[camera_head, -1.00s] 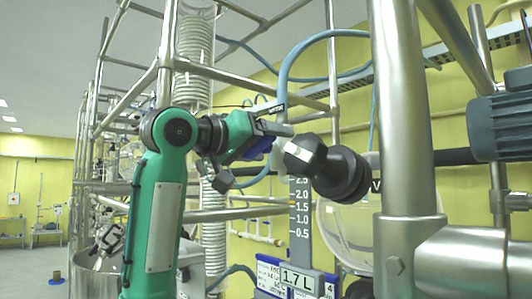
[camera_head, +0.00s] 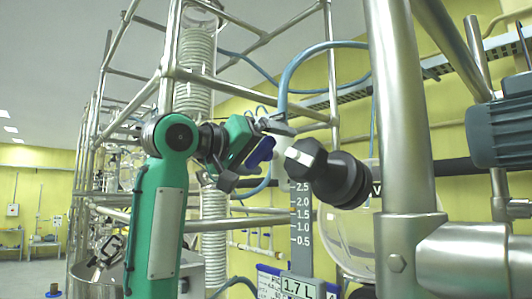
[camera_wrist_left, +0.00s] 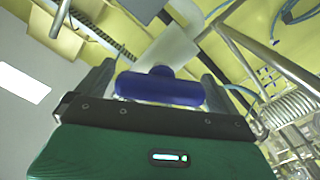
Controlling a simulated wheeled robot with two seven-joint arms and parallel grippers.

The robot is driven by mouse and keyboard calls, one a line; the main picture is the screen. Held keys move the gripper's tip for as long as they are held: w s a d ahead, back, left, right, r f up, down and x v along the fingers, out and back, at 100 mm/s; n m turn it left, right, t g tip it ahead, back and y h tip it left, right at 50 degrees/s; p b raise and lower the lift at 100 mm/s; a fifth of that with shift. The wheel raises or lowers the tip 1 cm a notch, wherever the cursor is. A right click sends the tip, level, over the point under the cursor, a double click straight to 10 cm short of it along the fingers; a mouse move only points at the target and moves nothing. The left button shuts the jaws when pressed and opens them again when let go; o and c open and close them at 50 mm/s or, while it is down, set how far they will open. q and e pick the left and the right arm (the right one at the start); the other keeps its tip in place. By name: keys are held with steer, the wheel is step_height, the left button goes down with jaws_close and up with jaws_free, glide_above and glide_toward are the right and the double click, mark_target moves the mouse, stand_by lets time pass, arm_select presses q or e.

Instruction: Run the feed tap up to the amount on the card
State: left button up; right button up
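The blue tap handle (camera_head: 262,153) sits near the middle of the head view, tilted. My left gripper (camera_head: 272,140) reaches it from the left. In the left wrist view the handle (camera_wrist_left: 160,88) lies crosswise between my two fingers, which meet its two ends. The fingers look shut on it. The tap body behind it is mostly hidden. The card (camera_head: 298,287) reads 1.7 L. It stands below a grey scale (camera_head: 301,215) marked 0.5 to 2.5. A round glass vessel (camera_head: 345,235) is behind the scale; its liquid level is unclear. My right gripper is not in view.
A dark knob-like fitting (camera_head: 335,178) is close to the right of the tap. A blue hose (camera_head: 284,85) arches above the tap. Steel frame tubes surround my left arm.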

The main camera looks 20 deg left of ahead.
arm_select(q)
steer(key=shift+f, duration=0.1)
steer(key=shift+s+a+b, duration=0.15)
steer(key=shift+s+b, duration=0.1)
steer(key=shift+b, duration=0.05)
steer(key=b+v, duration=0.6)
steer(key=v, duration=0.7)
steer(key=shift+b, duration=0.3)
steer(key=shift+a, duration=0.1)
stand_by(5.9)
